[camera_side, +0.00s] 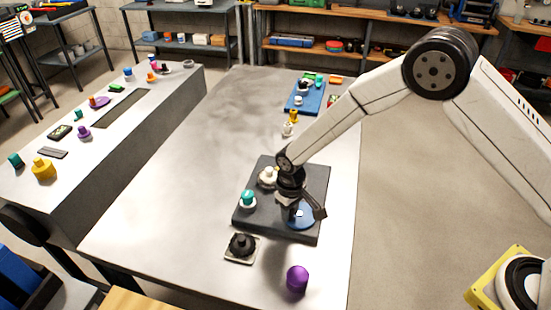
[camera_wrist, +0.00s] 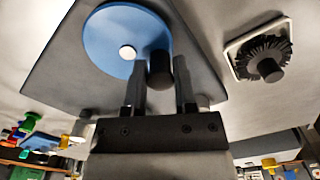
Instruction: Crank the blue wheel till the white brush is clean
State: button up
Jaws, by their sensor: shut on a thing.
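The blue wheel (camera_side: 306,220) lies flat on a dark base plate (camera_side: 312,177), near its front right. In the wrist view the blue wheel (camera_wrist: 105,35) shows a white hub and a black upright crank handle (camera_wrist: 160,72) near its rim. My gripper (camera_side: 293,208) points down at the wheel and hides part of it. In the wrist view my gripper (camera_wrist: 159,80) has its fingers on either side of the handle and is shut on it. The white brush (camera_side: 267,177) stands on the plate behind the wheel, partly behind my gripper; its cleanness is too small to tell.
A black brush on a pale square tray (camera_side: 242,247) and a purple cylinder (camera_side: 297,280) are in front of the plate. A blue tray (camera_side: 304,100) with small things lies farther back.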

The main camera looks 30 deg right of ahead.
aim_at(303, 223)
jog(key=shift+r, duration=0.2)
jog(key=shift+s, duration=0.4)
jog(key=shift+d, duration=0.1)
jog(key=shift+s+d, duration=0.35)
jog(key=shift+s, duration=0.2)
jog(key=shift+f, duration=0.1)
jog(key=shift+s+d+f, duration=0.1)
jog(key=shift+s+d, duration=0.3)
jog(key=shift+d, duration=0.15)
dwell(0.3)
